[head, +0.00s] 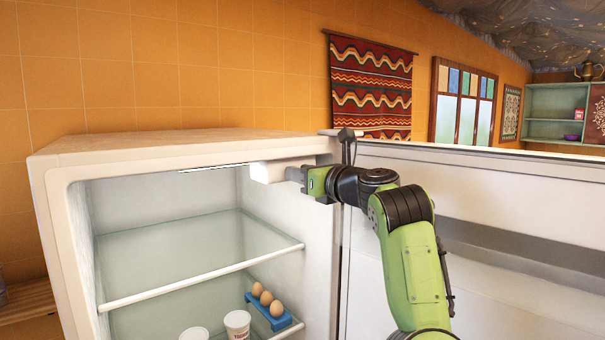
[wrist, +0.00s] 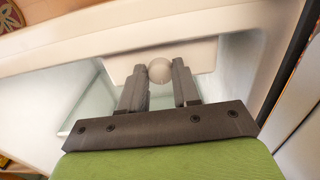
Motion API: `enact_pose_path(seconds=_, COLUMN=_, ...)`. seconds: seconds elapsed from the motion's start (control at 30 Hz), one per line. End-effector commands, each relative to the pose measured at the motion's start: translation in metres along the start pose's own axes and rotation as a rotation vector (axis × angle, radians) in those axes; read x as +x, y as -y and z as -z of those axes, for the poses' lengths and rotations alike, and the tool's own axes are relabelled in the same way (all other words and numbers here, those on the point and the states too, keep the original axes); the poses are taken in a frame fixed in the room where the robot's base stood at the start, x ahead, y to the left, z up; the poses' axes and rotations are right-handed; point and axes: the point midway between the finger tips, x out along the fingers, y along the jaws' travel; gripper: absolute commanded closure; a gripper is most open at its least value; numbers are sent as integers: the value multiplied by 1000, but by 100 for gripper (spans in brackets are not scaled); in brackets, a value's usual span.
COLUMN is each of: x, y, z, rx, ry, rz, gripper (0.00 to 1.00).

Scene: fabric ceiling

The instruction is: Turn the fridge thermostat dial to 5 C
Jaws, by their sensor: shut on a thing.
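The thermostat dial (wrist: 159,70) is a round pale knob in the wrist view, on the face of a white housing (head: 268,171) under the fridge's top edge. My gripper (wrist: 160,76) is shut on the dial, with one dark finger on each side of it. In the head view my gripper (head: 294,174) reaches the right end of the housing, and the dial is hidden there. No scale, number or pointer on the dial is readable in either view.
The white fridge (head: 190,146) stands open, its door (head: 480,200) swung out to the right beside my arm. A glass shelf (head: 190,250) lies below the housing. Lower down are eggs in a blue holder (head: 268,311) and two white tubs (head: 237,325).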

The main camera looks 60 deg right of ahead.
Motion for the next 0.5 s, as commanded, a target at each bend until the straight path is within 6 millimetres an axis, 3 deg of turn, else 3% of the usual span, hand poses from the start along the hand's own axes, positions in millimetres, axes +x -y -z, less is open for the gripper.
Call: enact_pose_path(seconds=0.5, x=0, y=-1, z=1, rx=-125, ry=0, rz=1, gripper=99)
